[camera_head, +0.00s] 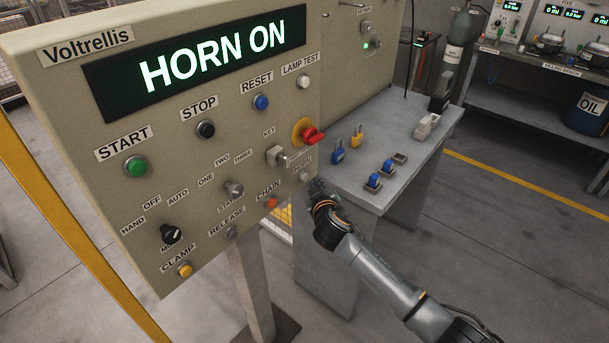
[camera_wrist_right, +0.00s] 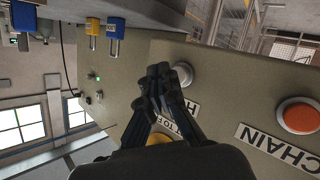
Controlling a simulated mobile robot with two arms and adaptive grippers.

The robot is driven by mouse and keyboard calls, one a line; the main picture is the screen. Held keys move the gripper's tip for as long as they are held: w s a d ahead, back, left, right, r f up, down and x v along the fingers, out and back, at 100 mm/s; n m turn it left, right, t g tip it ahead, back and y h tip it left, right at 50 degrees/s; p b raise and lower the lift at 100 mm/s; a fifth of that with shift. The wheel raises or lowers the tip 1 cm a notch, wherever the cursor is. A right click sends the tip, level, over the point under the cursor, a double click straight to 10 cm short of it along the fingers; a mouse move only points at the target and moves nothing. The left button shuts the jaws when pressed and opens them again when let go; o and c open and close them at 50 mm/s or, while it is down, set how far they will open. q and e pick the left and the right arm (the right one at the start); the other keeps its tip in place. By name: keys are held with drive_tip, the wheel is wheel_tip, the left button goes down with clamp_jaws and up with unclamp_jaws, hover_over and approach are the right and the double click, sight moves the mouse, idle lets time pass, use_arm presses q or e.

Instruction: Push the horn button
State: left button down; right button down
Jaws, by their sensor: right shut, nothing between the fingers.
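The horn button (camera_head: 305,177) is a small grey button at the lower right of the beige control panel (camera_head: 70,100), under the HORN label (camera_head: 302,167). The panel's display (camera_head: 205,55) reads HORN ON. My right gripper (camera_head: 316,186) is shut and empty, with its fingertips at the panel right beside the horn button. In the right wrist view the closed fingertips (camera_wrist_right: 166,74) overlap the edge of the silvery horn button (camera_wrist_right: 182,73); whether they press it cannot be told. The HORN label is partly hidden behind the fingers there. My left gripper is out of view.
The orange CHAIN button (camera_head: 271,203) sits left of the horn button, and the red emergency stop (camera_head: 311,134) above it. A grey table (camera_head: 400,125) with blue and yellow padlocks stands behind on the right. Open floor lies at the lower right.

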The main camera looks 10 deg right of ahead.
drive_tip(key=s+d+p, duration=0.2)
drive_tip(key=s+d, duration=0.1)
drive_tip(key=s, duration=0.1)
drive_tip(key=shift+s+d, duration=0.4)
idle(0.9)
drive_tip(key=s+d+f+g, duration=0.1)
drive_tip(key=s+f+g, duration=0.1)
drive_tip(key=s+f, duration=0.7)
drive_tip(key=s+d+f+g, duration=0.1)
drive_tip(key=s+f+g, duration=0.3)
drive_tip(key=f, duration=0.9)
drive_tip(key=s+d+f+g, duration=0.1)
drive_tip(key=s+f, duration=0.6)
drive_tip(key=f, duration=0.4)
drive_tip(key=s+f+g, duration=0.2)
drive_tip(key=s+f, duration=0.3)
drive_tip(key=s, duration=0.7)
drive_tip(key=s+f+m+g, duration=0.1)
drive_tip(key=s+f, duration=0.4)
drive_tip(key=s, duration=0.8)
drive_tip(key=s+f+m+g+y, duration=0.1)
drive_tip(key=s+f+g, duration=0.2)
drive_tip(key=s, duration=0.9)
wheel_tip(320, 180, down, 2)
drive_tip(key=shift+s+a+f+g, duration=0.2)
drive_tip(key=shift+a+g, duration=0.1)
drive_tip(key=shift+a, duration=0.15)
